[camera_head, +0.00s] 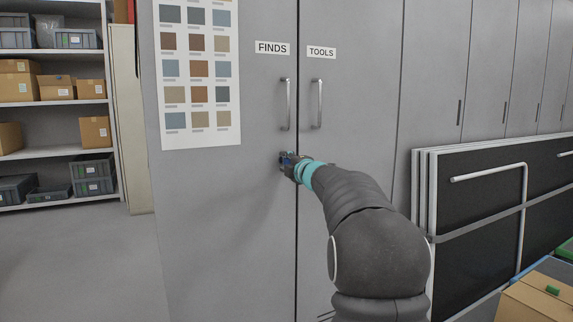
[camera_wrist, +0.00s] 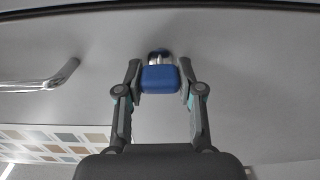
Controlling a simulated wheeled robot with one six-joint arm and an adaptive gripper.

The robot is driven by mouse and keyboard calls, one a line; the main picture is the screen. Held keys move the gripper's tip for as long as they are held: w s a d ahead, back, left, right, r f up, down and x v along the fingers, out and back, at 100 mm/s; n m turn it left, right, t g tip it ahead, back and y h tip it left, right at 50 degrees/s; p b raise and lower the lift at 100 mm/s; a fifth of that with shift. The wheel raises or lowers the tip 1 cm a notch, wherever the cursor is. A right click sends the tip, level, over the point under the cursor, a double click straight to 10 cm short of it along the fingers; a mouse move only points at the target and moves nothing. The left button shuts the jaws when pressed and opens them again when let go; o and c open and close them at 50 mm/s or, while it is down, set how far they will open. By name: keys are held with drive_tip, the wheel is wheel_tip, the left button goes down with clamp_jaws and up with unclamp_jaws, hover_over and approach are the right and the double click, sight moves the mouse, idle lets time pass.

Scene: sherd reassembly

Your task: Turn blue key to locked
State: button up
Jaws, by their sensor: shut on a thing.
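The blue key (camera_wrist: 160,78) shows in the wrist view between my gripper's two fingers. Its shaft end meets a round metal lock (camera_wrist: 160,55) on the grey door. My gripper (camera_wrist: 160,84) is shut on the key's blue head, one finger on each side. In the head view my gripper (camera_head: 286,160) is at the door marked FINDS (camera_head: 273,48), below its handle and near the seam. There the key and lock are mostly hidden by my gripper. I cannot tell which lock position the key points to.
The FINDS door handle (camera_head: 286,104) and the TOOLS door handle (camera_head: 317,104) stand out above my gripper. A colour chart (camera_head: 196,75) hangs on the FINDS door. Shelves with boxes (camera_head: 57,87) stand at left. Folded black panels (camera_head: 480,205) lean at right. Open floor lies at lower left.

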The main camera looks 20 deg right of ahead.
drive_tip(key=o, duration=1.2)
drive_tip(key=shift+c, duration=0.2)
drive_tip(key=s, duration=1.2)
drive_tip(key=shift+d, duration=0.2)
